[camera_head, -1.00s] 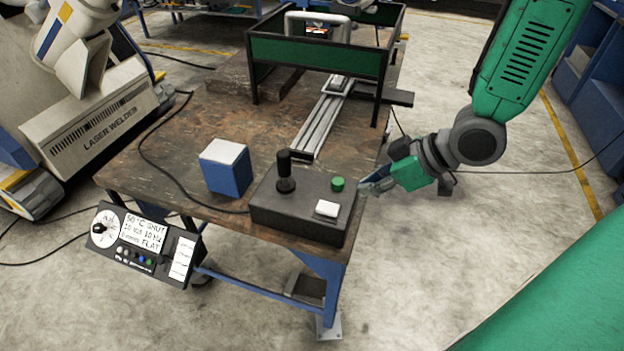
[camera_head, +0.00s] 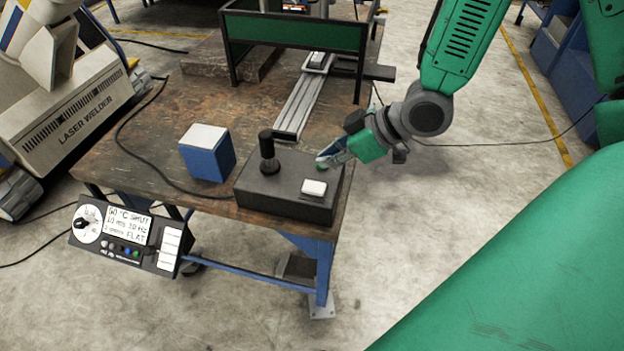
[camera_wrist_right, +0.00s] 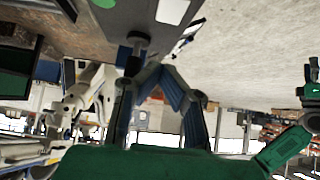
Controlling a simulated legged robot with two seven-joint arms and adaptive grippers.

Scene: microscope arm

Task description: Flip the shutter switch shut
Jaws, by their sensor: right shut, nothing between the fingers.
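A black control box (camera_head: 262,200) sits on the table's front right corner. It carries a black joystick (camera_head: 268,152), a white switch (camera_head: 314,187) and a green button (camera_head: 320,167). A tilted panel (camera_head: 95,238) with a dial, a small display and white keys hangs at the table's front left; its display seems to read SHUT. No label shows which switch is the shutter's. My right gripper (camera_head: 328,160) is shut and empty, its tips at the green button, partly covering it; contact cannot be told. The wrist view shows the fingers (camera_wrist_right: 158,75) near the box. My left gripper is not in view.
A blue box with a white top (camera_head: 207,152) stands left of the control box. A metal rail (camera_head: 303,100) and a green-panelled frame (camera_head: 290,45) stand behind. A cable crosses the table's left side. Bare tabletop (camera_head: 160,140) lies at the left.

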